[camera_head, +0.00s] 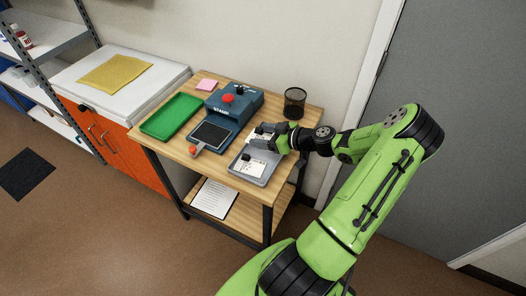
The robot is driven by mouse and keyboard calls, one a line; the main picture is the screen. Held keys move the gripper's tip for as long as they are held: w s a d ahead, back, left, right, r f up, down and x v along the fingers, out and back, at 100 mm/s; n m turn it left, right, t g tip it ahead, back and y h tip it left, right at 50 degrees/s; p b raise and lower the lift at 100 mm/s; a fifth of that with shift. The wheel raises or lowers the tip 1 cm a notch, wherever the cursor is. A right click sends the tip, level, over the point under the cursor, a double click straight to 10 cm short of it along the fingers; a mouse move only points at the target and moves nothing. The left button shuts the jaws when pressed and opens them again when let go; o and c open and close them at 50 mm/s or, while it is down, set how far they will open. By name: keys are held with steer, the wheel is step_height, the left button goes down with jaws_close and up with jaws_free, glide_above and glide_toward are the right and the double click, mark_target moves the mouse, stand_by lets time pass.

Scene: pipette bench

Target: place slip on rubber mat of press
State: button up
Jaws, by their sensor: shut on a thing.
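The blue stamp press (235,100) stands on the wooden table, with a red knob on top. Its dark rubber mat (210,134) lies at the front of the press and is bare. A grey tray (262,181) lies to the right of the mat. A white slip (250,168) with a small black piece on it lies in the tray's near part. My gripper (264,133) is over the tray's far part, shut on a second white slip (259,143), which is largely hidden by the fingers. I cannot tell whether this slip is clear of the tray.
A green tray (171,116) lies left of the press. A pink note pad (207,84) and a black mesh cup (295,102) stand at the table's back. A red-tipped lever (194,149) sticks out at the press's front left. A paper (214,198) lies on the lower shelf.

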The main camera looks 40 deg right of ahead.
mark_target(266, 154)
steer(key=shift+f+b, duration=1)
steer(key=shift+f, duration=2.5)
steer(key=o, duration=1)
steer(key=shift+s, duration=0.1)
steer(key=shift+p, duration=0.35)
steer(key=shift+s+d+r+p, duration=0.15)
steer(key=shift+s+p, duration=0.15)
steer(key=p+v, duration=0.1)
steer(key=v, duration=1.3)
steer(key=shift+s+r, duration=0.25)
steer(key=shift+s, duration=0.1)
